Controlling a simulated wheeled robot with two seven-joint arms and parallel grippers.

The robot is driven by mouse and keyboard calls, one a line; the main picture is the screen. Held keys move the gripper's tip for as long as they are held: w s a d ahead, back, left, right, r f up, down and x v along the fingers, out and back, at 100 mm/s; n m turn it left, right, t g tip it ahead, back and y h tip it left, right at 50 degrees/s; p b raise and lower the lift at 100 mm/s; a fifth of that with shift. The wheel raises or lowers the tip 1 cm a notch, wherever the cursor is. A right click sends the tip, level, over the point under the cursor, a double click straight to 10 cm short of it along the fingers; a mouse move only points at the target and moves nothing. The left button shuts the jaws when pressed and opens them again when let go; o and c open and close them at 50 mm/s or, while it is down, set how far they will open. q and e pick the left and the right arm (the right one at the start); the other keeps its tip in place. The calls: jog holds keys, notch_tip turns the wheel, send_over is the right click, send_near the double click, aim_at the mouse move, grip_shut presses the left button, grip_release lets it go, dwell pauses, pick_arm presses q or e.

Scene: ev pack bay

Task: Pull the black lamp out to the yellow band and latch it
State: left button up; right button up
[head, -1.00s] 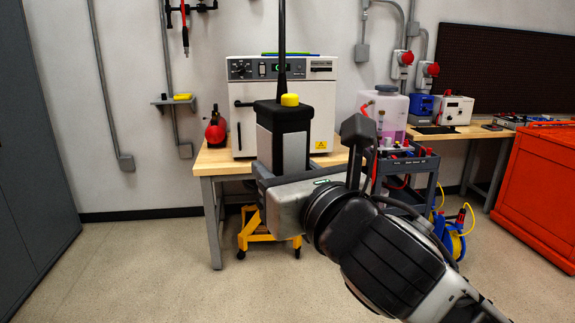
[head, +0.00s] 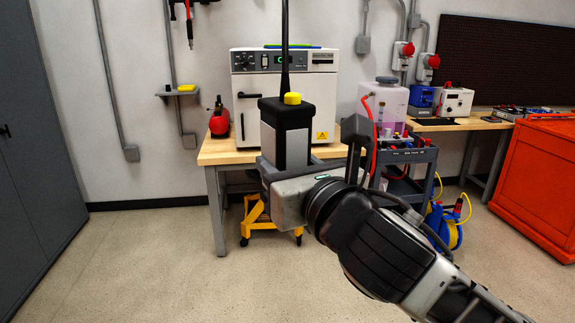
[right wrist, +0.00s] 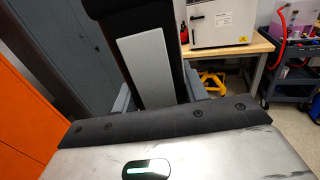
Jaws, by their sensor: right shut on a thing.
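The black lamp (head: 285,112) is a tall block with a pale grey side panel and a yellow knob on top. A thin black rod or cable (head: 285,40) runs up from it out of view. My right gripper (head: 284,168) is shut on the lamp's lower part, which hangs upright, clear of the bench behind. The lamp also shows in the right wrist view (right wrist: 142,60), between the grey fingers (right wrist: 165,98). No yellow band or latch can be made out. My left gripper is not in view.
A white oven (head: 325,110) stands on a wooden bench (head: 225,152) behind the lamp. A grey tool cart (head: 410,158) is to the right, and an orange cabinet (head: 540,175) is at far right. A grey locker (head: 40,150) is at left. The floor in front is open.

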jog(key=w+p, duration=0.1)
jog(key=w, duration=0.9)
jog(key=shift+w+a+p, duration=0.25)
jog(key=shift+a+p, duration=0.1)
jog(key=shift+p, duration=0.05)
dwell(0.8)
jog(key=shift+r, duration=0.15)
